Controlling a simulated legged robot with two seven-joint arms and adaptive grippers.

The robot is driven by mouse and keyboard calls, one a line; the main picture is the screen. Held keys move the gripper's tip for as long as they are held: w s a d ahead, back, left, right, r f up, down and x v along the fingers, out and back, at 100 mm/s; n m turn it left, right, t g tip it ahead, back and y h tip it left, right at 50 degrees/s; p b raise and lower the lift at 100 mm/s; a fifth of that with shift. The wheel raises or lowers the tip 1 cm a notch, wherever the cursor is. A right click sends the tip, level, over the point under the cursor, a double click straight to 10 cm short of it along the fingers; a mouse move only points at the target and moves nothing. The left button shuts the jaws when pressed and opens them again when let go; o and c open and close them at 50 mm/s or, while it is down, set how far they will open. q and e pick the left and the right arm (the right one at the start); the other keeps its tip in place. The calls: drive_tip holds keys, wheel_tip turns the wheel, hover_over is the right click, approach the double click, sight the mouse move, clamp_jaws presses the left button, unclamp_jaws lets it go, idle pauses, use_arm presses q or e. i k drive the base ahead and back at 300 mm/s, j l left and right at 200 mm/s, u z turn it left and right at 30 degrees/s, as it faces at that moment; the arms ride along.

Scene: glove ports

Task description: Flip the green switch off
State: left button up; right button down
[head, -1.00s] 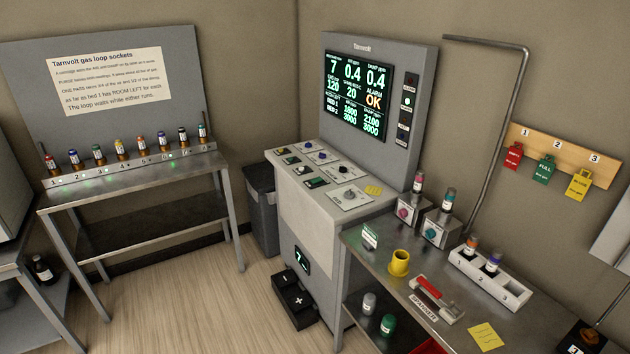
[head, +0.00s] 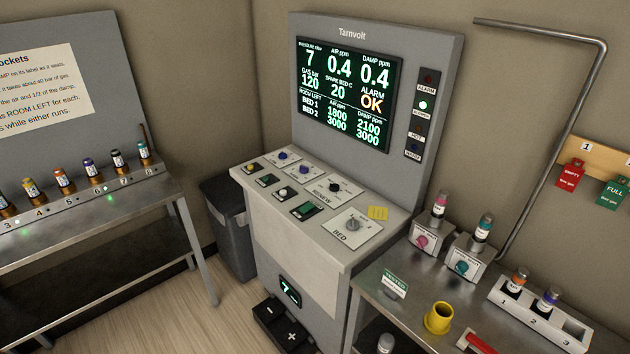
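A smaller dark green switch (head: 267,180) sits further left on the same panel. I cannot tell from their tilt whether either is on or off. Neither of my grippers is in view, and nothing covers the panel.
Beside the switches are a black knob (head: 334,187) and a grey BED knob (head: 352,224). The screen (head: 347,92) above reads ALARM OK. A steel bench with a yellow cup (head: 438,318) stands right, and a dark bin (head: 230,225) left.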

sight(308, 206)
drive_tip(key=i+j+z, duration=0.15)
drive_tip(key=i+j, duration=0.2)
drive_tip(key=i+j+z, duration=0.15)
drive_tip(key=i+j, duration=0.15)
drive_tip(key=j, duration=0.15)
drive_tip(key=i+j+z, duration=0.15)
drive_tip(key=j, duration=0.3)
drive_tip(key=i, duration=0.1)
